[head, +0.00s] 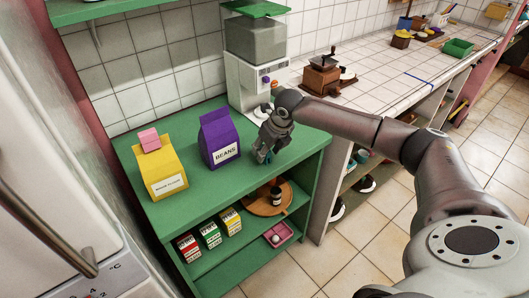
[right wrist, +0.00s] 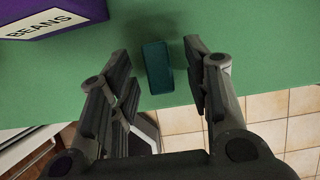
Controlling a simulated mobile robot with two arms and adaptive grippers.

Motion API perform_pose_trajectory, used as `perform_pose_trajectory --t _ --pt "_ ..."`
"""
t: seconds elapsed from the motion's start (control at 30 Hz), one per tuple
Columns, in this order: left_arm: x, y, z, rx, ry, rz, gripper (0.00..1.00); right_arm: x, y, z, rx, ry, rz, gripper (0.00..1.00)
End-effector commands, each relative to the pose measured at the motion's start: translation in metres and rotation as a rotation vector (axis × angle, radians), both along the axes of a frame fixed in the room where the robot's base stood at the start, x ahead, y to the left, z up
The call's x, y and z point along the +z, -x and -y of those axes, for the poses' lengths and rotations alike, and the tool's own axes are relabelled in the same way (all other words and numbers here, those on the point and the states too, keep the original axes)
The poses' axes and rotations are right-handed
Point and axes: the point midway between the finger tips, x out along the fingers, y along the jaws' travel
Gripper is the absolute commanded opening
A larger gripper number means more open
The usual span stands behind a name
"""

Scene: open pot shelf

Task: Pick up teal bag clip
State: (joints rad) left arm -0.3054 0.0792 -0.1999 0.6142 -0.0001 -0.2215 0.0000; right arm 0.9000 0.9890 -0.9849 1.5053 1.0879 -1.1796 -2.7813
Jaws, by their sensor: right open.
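The teal bag clip (right wrist: 157,68) is a small dark teal block on the green top of the shelf unit, near its front edge. In the right wrist view it shows between the two fingers of my right gripper (right wrist: 160,58), with a gap on each side. In the head view my right gripper (head: 266,151) points down over the green top, right of the purple bag, and mostly hides the clip. My right gripper is open and holds nothing. My left gripper is not in view.
A purple beans bag (head: 217,138) stands left of the gripper, and a yellow bag (head: 160,172) with a pink clip (head: 149,139) further left. A grey and white machine (head: 252,75) with a green lid stands behind. The lower shelf holds small cartons and a round wooden tray (head: 259,207).

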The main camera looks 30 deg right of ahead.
Motion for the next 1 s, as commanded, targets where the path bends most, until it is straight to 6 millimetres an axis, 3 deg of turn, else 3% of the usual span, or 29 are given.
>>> perform_pose_trajectory --t 0.17,0.43,0.73,1.0 --pt "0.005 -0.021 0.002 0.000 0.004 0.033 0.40 -0.019 -0.008 -0.001 0.000 0.000 -0.001 0.45" --pt "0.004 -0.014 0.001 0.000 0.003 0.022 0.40 -0.022 -0.009 -0.001 0.001 0.001 0.001 0.45" --pt "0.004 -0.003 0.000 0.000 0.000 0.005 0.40 -0.022 -0.009 -0.001 0.000 0.001 0.001 0.06" --pt "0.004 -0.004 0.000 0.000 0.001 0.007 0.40 -0.021 -0.009 -0.001 0.000 0.001 0.001 0.06"
